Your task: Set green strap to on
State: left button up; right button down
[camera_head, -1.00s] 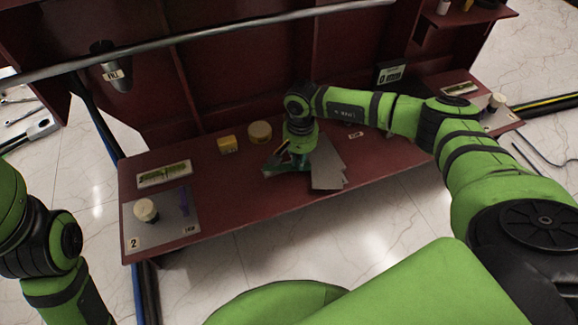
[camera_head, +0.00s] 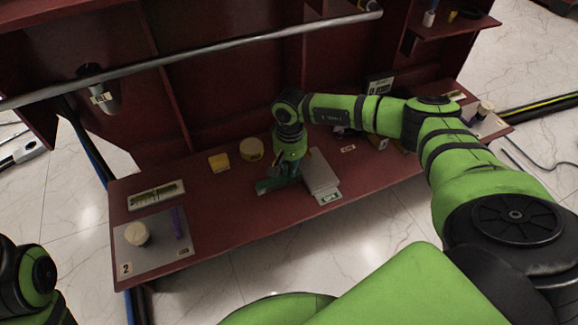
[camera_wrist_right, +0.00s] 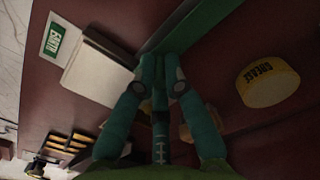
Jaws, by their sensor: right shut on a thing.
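The green strap (camera_head: 268,186) is a dark green bar low over the red bench, just left of a grey-white plate (camera_head: 320,172). My right gripper (camera_head: 287,172) reaches down to it from above. In the right wrist view the strap (camera_wrist_right: 187,27) runs diagonally at the top, and my teal fingers (camera_wrist_right: 161,72) are closed together at its near edge. They hide the gripped part, and I cannot tell how the strap's ends sit. The plate (camera_wrist_right: 98,68) lies beside it with a green-and-white label (camera_wrist_right: 59,40). My left gripper is out of view.
A yellow block (camera_head: 219,162) and a round yellow tin (camera_head: 251,149) stand behind the strap; the tin (camera_wrist_right: 268,80) reads GREASE. A grey panel with a cream knob (camera_head: 137,234) is at the bench's left end. A long grey bar (camera_head: 200,58) crosses above the bench.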

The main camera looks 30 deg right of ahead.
jog(key=shift+w, duration=0.1)
jog(key=c, duration=1.3)
grip_release()
jog(key=shift+r, duration=0.1)
notch_tip(320, 180, up, 12)
